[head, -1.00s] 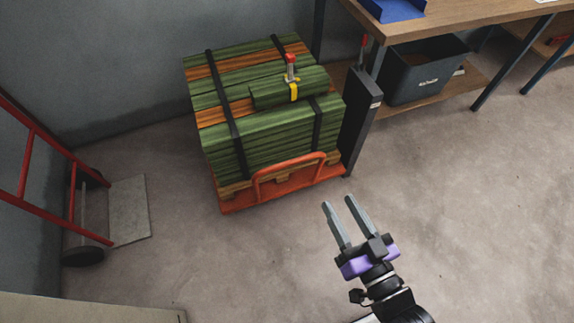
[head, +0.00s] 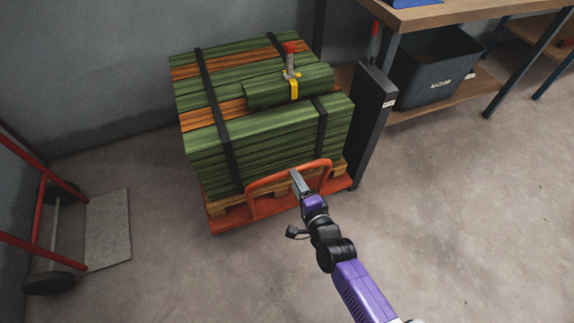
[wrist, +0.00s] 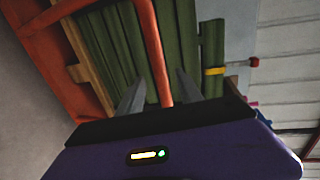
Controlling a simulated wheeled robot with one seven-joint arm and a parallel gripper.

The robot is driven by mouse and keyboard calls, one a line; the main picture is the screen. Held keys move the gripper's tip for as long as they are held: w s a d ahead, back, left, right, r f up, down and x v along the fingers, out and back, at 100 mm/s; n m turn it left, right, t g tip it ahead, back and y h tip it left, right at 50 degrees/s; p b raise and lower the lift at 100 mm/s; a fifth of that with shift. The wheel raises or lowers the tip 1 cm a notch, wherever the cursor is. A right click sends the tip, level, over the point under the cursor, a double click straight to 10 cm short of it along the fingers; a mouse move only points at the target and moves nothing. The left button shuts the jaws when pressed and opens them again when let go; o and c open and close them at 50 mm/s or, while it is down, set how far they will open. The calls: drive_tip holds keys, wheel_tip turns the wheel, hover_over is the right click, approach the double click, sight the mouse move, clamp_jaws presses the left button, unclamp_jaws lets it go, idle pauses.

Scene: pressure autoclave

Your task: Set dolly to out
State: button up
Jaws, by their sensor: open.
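The orange dolly (head: 232,222) stands on the floor near the wall, carrying a pallet of strapped green and orange boards (head: 255,150). Its orange loop handle (head: 268,178) rises at the front edge. My gripper (head: 297,180) is at the handle, near its right half, in the head view. In the wrist view, the handle (wrist: 155,50) runs down between the two open fingers (wrist: 160,92). The fingers are apart, and I cannot tell whether either one touches the bar.
A dark upright panel (head: 370,120) with a red-tipped lever (head: 375,42) stands right of the load. A workbench (head: 450,12) with a dark bin (head: 432,72) is behind right. A red hand truck (head: 45,215) is at left. The floor in front is clear.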

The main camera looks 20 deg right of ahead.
drive_tip(key=w+f+b, duration=0.1)
drive_tip(key=w+b, duration=0.2)
drive_tip(key=w, duration=0.4)
drive_tip(key=shift+w+f, duration=0.3)
clamp_jaws()
idle(1.3)
